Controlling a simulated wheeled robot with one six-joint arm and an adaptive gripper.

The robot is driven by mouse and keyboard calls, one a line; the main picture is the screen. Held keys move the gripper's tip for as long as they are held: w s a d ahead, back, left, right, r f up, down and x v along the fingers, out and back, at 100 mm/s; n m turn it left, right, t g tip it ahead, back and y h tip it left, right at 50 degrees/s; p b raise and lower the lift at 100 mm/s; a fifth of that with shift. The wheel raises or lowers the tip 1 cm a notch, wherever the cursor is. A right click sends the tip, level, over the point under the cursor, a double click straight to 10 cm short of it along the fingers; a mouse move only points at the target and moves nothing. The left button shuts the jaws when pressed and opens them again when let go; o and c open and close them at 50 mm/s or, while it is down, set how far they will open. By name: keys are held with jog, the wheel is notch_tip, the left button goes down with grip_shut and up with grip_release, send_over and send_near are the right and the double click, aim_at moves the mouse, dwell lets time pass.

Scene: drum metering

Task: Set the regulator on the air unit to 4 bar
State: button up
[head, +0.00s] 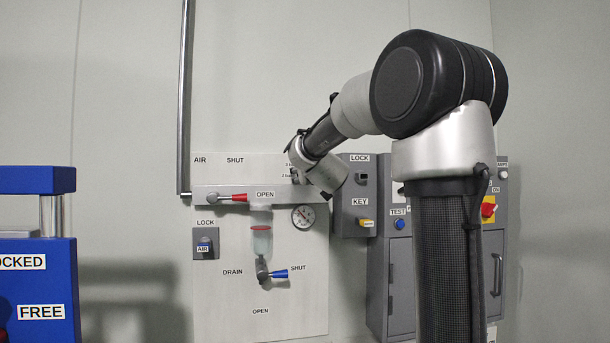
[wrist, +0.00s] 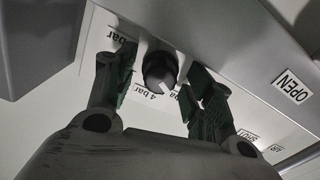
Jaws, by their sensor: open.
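The regulator knob (wrist: 158,66) is a dark round knob with a pale pointer mark, seen in the wrist view on the air unit (head: 225,320). The mark points down and slightly right in that view, close to the upside-down 4 bar label (wrist: 150,91). Other bar labels around the knob are partly covered by the fingers. My gripper (wrist: 162,73) is open, with one finger on each side of the knob; I cannot tell whether either finger touches it. In the head view my wrist hides the knob. The round gauge (head: 303,216) shows below my wrist, its reading too small to tell.
The blue-handled drain valve (head: 275,274) points to SHUT below the bowl (head: 261,242). A grey cabinet (head: 400,280) stands to the right and a blue frame (head: 40,270) at far left.

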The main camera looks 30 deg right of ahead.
jog(key=shift+w, duration=0.2)
jog(key=shift+s, duration=0.1)
jog(key=c, duration=1)
jog(key=shift+c, duration=0.2)
jog(key=m, duration=0.4)
jog(key=shift+r+m, duration=0.1)
jog(key=shift+m, duration=0.2)
jog(key=o, duration=0.8)
jog(key=shift+o, duration=1.2)
